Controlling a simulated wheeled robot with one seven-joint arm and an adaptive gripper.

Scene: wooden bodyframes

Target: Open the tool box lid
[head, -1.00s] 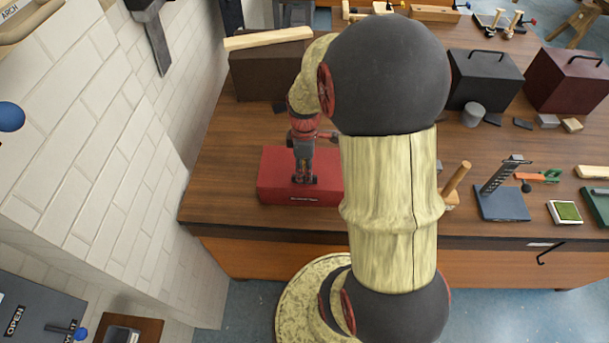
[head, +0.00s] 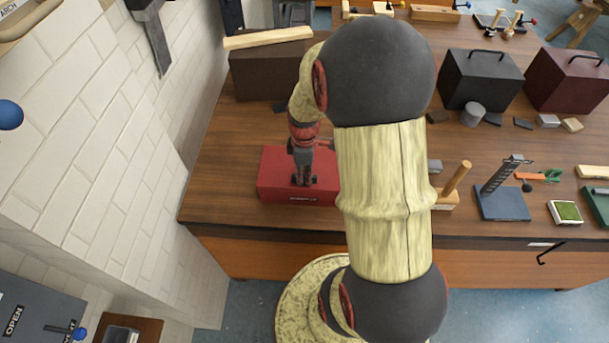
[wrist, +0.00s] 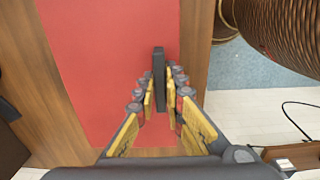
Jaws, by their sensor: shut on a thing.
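The tool box (head: 273,172) is a red box near the table's left front corner, and its lid looks closed. Its flat red top fills the middle of the wrist view (wrist: 105,60). A dark narrow handle (wrist: 158,62) stands on that top. My gripper (head: 302,180) is right over the lid, pointing down. In the wrist view my gripper (wrist: 161,88) has its yellow-padded fingers on both sides of the handle, shut on it. My arm hides the right end of the box in the head view.
A brown box (head: 268,75) with a wooden bar on it stands behind. A black case (head: 480,80) and a dark red case (head: 567,82) stand at the right. A blue stand (head: 502,203) and small tools lie at the front right. A white brick wall (head: 110,130) is close on the left.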

